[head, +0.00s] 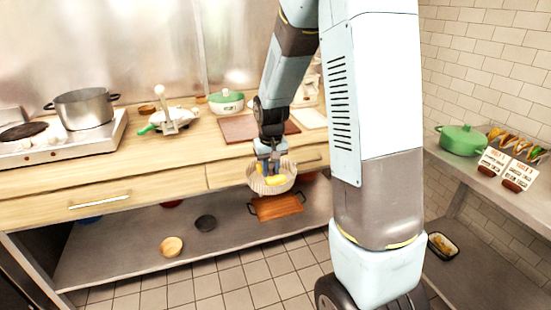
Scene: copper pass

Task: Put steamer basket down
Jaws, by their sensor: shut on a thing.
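The steamer basket (257,184) is a round, light woven bowl shape with something yellow (276,180) in it. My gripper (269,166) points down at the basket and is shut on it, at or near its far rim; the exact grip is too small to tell. The basket is in front of the counter's drawer fronts, below the level of the wooden counter top (190,150) and above the lower shelf. It looks about level.
An orange-brown tray (277,208) is below the basket. The lower shelf (130,250) also holds a round wooden item (171,246) and a dark bowl (205,222). A green pot (462,140) is at right.

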